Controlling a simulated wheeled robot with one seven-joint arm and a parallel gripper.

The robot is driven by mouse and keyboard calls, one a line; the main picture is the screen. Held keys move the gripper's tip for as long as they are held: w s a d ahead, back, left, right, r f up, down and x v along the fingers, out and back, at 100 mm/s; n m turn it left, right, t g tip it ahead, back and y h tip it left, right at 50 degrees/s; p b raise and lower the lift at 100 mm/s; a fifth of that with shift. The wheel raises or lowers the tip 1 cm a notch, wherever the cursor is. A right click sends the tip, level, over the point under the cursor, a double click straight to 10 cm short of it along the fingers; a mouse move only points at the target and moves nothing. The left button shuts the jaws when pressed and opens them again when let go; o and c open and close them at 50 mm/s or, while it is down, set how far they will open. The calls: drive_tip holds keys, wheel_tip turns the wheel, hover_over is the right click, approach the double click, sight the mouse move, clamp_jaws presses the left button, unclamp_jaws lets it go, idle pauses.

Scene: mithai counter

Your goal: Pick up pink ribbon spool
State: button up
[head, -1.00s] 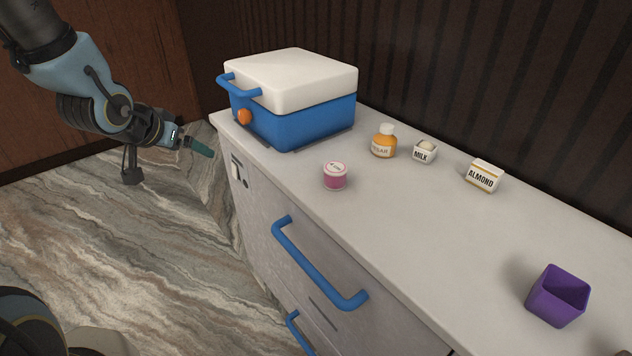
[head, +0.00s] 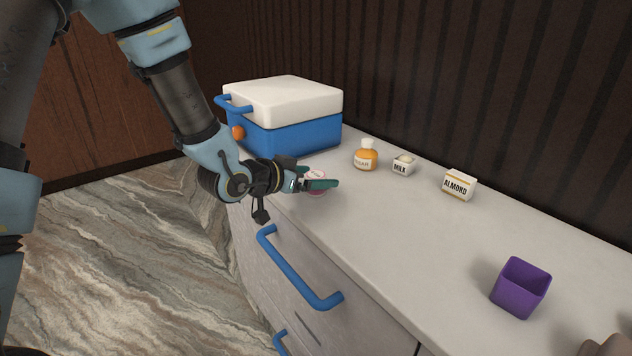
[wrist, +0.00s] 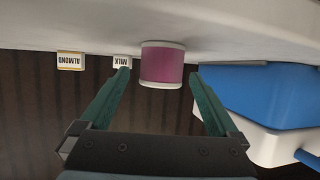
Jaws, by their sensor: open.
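The pink ribbon spool (wrist: 162,64) has a pink band between pale rims. It stands on the counter near its front edge. In the head view it is mostly hidden behind my gripper, with only part of its pale top (head: 317,174) and lower rim showing. My gripper (head: 325,184) is open over the counter's front edge at the spool. In the wrist view, which is upside down, my gripper's two green fingers (wrist: 160,82) are apart, and the spool shows between and just beyond their tips. I cannot tell whether either finger touches it.
A blue and white cooler box (head: 290,120) stands behind. An orange-yellow jar (head: 366,158), a milk box (head: 403,166) and an almond box (head: 459,184) stand along the back. A purple cup (head: 518,290) stands at right. The middle of the counter (head: 400,230) is clear.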

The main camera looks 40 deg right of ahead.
sight(324, 176)
drive_tip(key=shift+p+x, duration=0.45)
drive_tip(key=shift+x, duration=1.5)
drive_tip(key=shift+a, duration=0.1)
drive_tip(key=shift+c, duration=0.3)
drive_tip(key=c, duration=1.4)
